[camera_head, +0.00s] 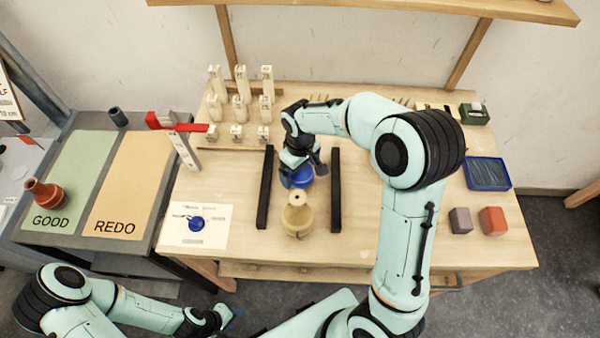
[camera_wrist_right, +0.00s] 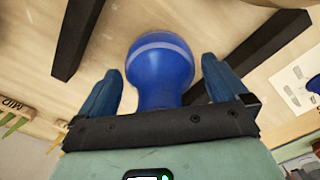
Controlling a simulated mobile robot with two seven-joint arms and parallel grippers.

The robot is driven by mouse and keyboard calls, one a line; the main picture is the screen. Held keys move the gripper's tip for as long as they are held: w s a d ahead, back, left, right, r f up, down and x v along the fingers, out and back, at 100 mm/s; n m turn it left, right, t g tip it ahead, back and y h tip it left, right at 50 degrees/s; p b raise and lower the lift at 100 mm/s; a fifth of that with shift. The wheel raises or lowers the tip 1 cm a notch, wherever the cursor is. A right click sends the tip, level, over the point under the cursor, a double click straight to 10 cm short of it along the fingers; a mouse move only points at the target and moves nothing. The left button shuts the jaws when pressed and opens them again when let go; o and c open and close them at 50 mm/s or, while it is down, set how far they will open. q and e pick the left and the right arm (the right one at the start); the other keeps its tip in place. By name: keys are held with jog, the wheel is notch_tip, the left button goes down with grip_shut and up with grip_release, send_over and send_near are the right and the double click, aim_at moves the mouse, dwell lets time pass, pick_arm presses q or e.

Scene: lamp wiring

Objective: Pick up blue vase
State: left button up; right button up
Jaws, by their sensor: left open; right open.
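The blue vase (camera_head: 301,178) stands on the wooden table between two black rails, partly hidden under my right gripper in the head view. In the right wrist view the blue vase (camera_wrist_right: 160,66) has a round body with a pale band. My right gripper (camera_head: 303,172) is open; its two blue fingers (camera_wrist_right: 158,84) reach on either side of the vase, with gaps visible on both sides. My left gripper (camera_head: 222,318) is open and empty at the lower left, off the table's front.
A tan vase (camera_head: 298,215) stands just in front of the blue one. Black rails (camera_head: 265,188) and (camera_head: 336,190) flank both. White blocks stand at the back left. A blue tray (camera_head: 487,174) and two cubes lie right. A mat with GOOD (camera_head: 68,190) and REDO zones is left.

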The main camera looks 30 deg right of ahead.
jog(key=c, duration=1.2)
jog(key=shift+r, duration=0.15)
